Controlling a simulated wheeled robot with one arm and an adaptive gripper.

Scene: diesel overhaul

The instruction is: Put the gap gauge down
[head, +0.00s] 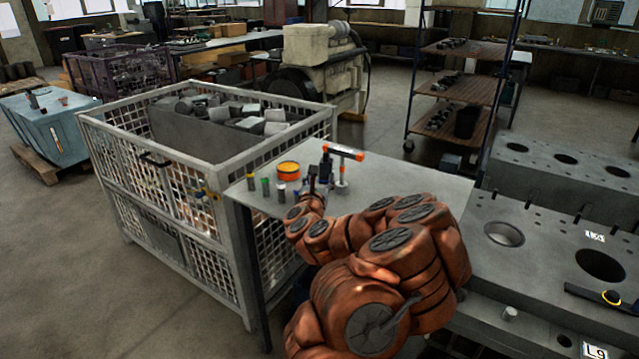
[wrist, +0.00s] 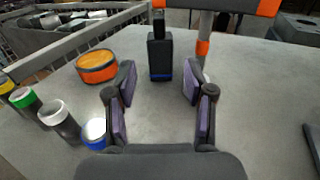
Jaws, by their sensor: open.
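My gripper (wrist: 159,98) is open over the grey table (wrist: 245,100), with nothing between its fingers. A black upright tool with a blue band at its foot (wrist: 160,55) stands on the table just beyond the fingertips, between their lines; it also shows in the head view (head: 326,166). Right of it stands a grey post with an orange crossbar (wrist: 240,5), seen whole in the head view (head: 342,153). I cannot tell for certain which of these is the gap gauge. In the head view my gripper (head: 312,187) is partly hidden by my arm.
An orange round tin (wrist: 97,66) sits left on the table. Several capped cylinders, with yellow, green, white and blue tops (wrist: 94,130), stand at the left edge. A mesh crate of metal parts (head: 160,152) adjoins the table. The table's right side is mostly clear.

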